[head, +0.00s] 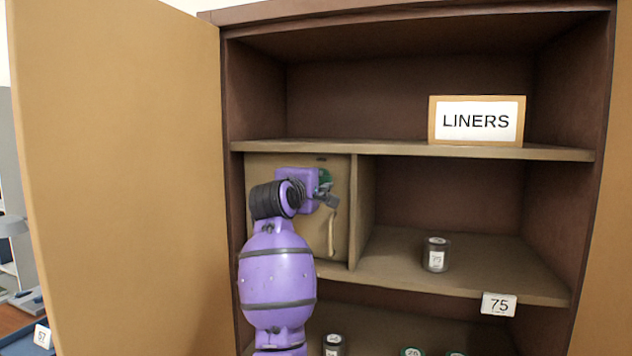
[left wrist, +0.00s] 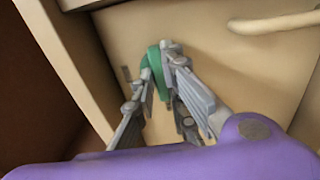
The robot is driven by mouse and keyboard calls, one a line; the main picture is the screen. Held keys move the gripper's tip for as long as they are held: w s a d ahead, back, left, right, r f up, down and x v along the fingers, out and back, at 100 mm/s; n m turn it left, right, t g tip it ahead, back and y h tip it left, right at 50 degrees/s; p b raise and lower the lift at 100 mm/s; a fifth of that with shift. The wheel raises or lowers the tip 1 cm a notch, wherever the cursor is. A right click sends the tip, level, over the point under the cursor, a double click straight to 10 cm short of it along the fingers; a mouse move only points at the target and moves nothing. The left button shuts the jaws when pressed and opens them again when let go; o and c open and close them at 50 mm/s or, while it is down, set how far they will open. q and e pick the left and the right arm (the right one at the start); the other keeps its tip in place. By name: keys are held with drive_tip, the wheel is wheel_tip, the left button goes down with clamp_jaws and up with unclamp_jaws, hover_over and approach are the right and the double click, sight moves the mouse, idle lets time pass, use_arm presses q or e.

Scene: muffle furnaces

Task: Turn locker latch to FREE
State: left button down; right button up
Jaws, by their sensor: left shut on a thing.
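The locker door (head: 340,240) is a tan panel on the left of the middle shelf, and it looks closed. A curved tan handle (head: 331,232) is on its right side; it also shows at the top right of the left wrist view (left wrist: 275,22). A green latch (left wrist: 156,72) is on the door in the left wrist view, and a bit of it shows in the head view (head: 325,176). My left gripper (left wrist: 160,65) is shut on the latch, its fingers on both sides of it. No FREE marking is readable. My right gripper is not in view.
The cabinet's open left door (head: 120,180) stands beside my left arm. A dark jar (head: 436,254) stands on the shelf right of the locker. More jars (head: 333,344) are below. A LINERS sign (head: 476,121) stands above, and a 75 tag (head: 498,305) is on the shelf edge.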

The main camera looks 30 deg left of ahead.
use_arm(q)
drive_tip(key=shift+m, duration=8.9)
drive_tip(key=c, duration=1.8)
unclamp_jaws()
